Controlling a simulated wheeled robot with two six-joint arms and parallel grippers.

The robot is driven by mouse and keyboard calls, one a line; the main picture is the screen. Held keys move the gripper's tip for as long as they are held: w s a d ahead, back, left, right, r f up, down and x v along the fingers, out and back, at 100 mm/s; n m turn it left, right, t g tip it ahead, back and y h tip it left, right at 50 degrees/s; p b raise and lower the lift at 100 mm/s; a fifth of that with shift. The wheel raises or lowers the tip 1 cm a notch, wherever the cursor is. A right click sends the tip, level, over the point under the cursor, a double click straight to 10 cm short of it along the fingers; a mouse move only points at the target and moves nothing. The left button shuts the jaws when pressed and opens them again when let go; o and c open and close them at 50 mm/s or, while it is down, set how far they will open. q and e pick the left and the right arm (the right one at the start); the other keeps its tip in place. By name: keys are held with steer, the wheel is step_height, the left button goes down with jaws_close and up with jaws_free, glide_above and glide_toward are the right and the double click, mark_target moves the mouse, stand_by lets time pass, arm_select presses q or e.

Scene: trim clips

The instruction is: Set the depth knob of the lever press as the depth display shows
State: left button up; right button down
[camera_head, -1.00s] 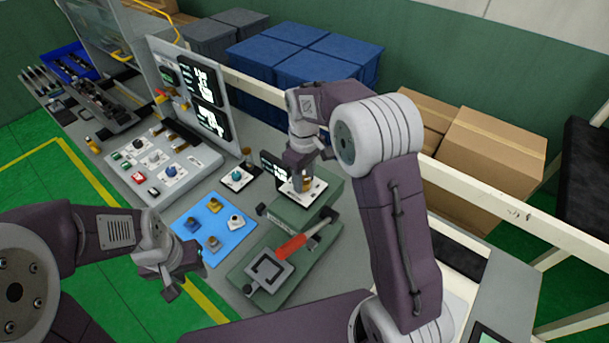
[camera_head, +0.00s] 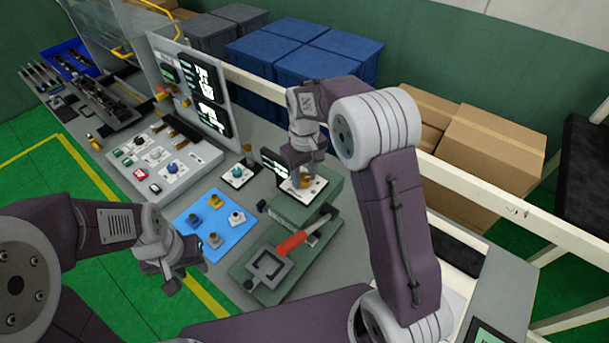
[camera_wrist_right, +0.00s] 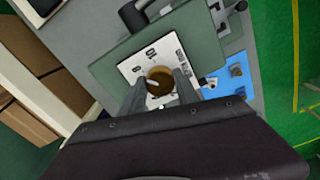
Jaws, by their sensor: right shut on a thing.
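The green lever press (camera_head: 330,198) stands right of centre in the head view, with a red-handled lever (camera_head: 292,244).
A blue mat (camera_head: 212,222) with several small knobs lies left of the press. A grey control panel (camera_head: 165,160) and larger black displays (camera_head: 205,95) stand further left. A white rail (camera_head: 500,200) runs behind, with blue bins (camera_head: 300,50) and cardboard boxes (camera_head: 490,145) beyond it.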

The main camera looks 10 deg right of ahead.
mark_target(303, 177)
steer(key=c, duration=1)
jaws_free()
steer(key=shift+o, duration=0.5)
steer(key=shift+w+a, duration=0.1)
steer(key=shift+w, duration=0.05)
step_height(303, 177, up, 9)
steer(key=shift+r+b, duration=0.1)
steer(key=shift+b, duration=0.75)
